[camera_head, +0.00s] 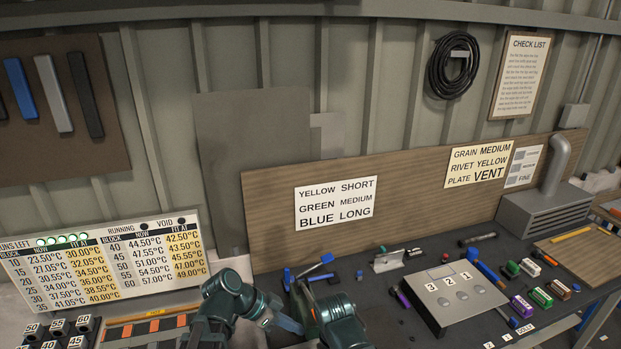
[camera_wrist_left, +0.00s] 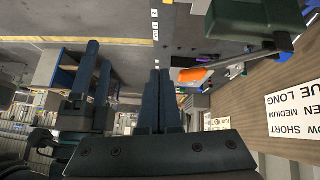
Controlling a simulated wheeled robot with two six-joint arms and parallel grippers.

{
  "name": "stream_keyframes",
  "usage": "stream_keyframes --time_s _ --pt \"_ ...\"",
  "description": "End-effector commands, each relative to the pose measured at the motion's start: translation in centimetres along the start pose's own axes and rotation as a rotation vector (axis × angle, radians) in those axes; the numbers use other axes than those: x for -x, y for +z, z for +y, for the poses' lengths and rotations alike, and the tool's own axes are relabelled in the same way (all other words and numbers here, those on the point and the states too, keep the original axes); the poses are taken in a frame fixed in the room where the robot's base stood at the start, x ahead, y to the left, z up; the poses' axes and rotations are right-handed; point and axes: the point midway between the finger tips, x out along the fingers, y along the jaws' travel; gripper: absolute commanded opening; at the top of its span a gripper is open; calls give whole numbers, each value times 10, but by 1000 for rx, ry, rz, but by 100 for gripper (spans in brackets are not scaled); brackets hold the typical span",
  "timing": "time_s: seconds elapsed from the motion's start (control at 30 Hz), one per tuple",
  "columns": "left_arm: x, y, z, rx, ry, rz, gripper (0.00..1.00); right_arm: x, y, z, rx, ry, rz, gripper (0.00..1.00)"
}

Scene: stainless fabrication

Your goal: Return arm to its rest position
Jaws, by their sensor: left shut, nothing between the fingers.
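My left arm (camera_head: 225,300) comes in at the bottom of the head view, dark teal and bent over the bench front. My left gripper (camera_head: 290,324) is shut and empty, beside a green device on the bench. In the left wrist view, its two dark fingers (camera_wrist_left: 160,85) lie together with nothing between them. More dark teal arm parts of mine (camera_head: 343,326) show at the bottom middle. Two dark prongs on the left of the wrist view look like my right gripper (camera_wrist_left: 98,75); their state is unclear.
The green device (camera_wrist_left: 255,25) with an orange handle (camera_wrist_left: 195,75) is close to my left fingers. A numbered grey box (camera_head: 455,300), small coloured blocks (camera_head: 523,306) and a grey vent unit (camera_head: 545,212) stand to the right. A temperature board (camera_head: 105,262) stands at the left.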

Motion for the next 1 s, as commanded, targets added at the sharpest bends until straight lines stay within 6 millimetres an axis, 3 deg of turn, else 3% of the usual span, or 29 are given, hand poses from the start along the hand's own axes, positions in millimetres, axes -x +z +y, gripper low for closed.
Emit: stream_keyframes --time_s 0.03,0.2,0.4,0.6,1.0 --pt "-29 22 8 51 11 -63 0 -26 -2 -2 1 0 0 60" --pt "-93 90 33 324 -49 -355 0 -83 -5 -8 3 1 1 60" --pt "-130 149 47 593 -271 -602 0 -132 -8 -12 6 2 2 60" --pt "-137 173 49 731 -457 -689 0 -152 -10 -14 8 3 3 60" --pt "-135 175 49 763 -501 -700 0 -152 -10 -14 8 3 3 60"
